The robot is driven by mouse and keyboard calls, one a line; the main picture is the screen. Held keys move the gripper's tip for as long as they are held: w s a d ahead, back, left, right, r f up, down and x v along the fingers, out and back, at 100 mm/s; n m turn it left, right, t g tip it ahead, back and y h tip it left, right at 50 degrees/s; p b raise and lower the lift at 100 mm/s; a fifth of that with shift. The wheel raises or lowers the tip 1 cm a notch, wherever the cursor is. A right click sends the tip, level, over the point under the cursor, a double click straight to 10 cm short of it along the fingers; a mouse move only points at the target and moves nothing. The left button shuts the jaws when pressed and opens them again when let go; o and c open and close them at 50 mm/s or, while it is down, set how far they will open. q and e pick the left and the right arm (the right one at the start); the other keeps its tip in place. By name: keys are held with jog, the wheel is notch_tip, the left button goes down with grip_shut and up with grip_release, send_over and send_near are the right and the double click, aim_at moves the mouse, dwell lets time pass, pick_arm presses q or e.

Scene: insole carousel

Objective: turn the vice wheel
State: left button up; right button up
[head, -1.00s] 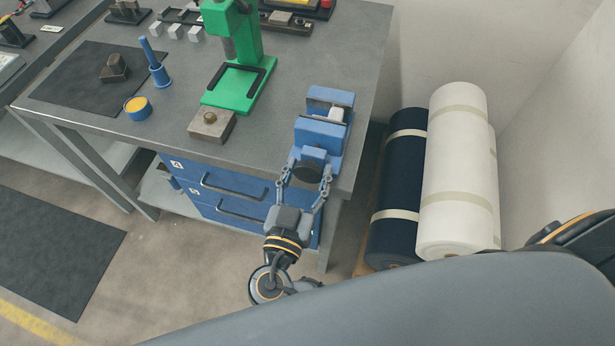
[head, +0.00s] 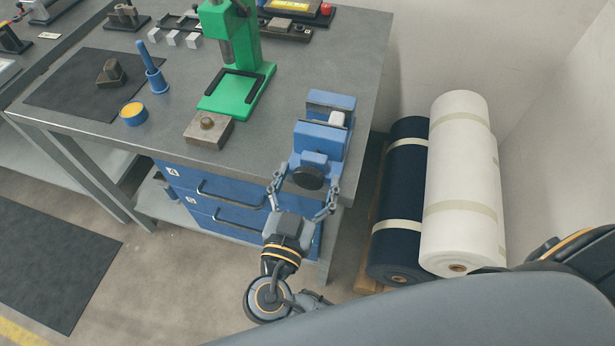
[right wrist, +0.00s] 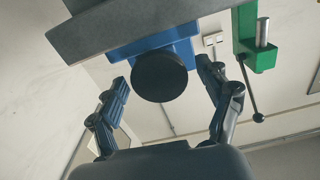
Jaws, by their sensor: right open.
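The blue vice (head: 321,139) is mounted at the right front corner of the grey workbench, with a small white piece (head: 337,119) between its jaws. Its dark round wheel (head: 308,177) faces the front, and it also shows in the right wrist view (right wrist: 159,76). My right gripper (head: 307,197) is open just in front of the wheel. In the right wrist view its two fingers (right wrist: 164,82) stand to either side of the wheel, apart from it. My left gripper is not in view.
A green press (head: 237,89) and a brown block (head: 208,130) stand left of the vice. A blue drawer unit (head: 232,204) hangs under the bench. A navy roll (head: 402,200) and a white roll (head: 460,180) stand to the right, near the wall.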

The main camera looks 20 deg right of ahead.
jog(key=v, duration=1.2)
notch_tip(320, 180, down, 32)
jog(key=d+n+g+y, duration=0.2)
jog(key=n+g+y, duration=0.4)
jog(key=n, duration=0.6)
jog(key=s+d+f+m+g+y, duration=0.1)
jog(key=s+d+f+g, duration=0.3)
jog(key=s+d+f, duration=0.4)
jog(key=s+d+f+m+g+y, duration=0.1)
jog(key=s+d+f+g+y, duration=0.2)
jog(key=s+d+f, duration=0.6)
jog(key=s+f+g, duration=0.1)
jog(key=s+f, duration=0.3)
jog(key=f, duration=0.3)
jog(key=shift+s+p, duration=0.15)
jog(key=shift+p, duration=0.25)
jog(key=shift+a+f, duration=0.1)
jog(key=shift+f, duration=0.05)
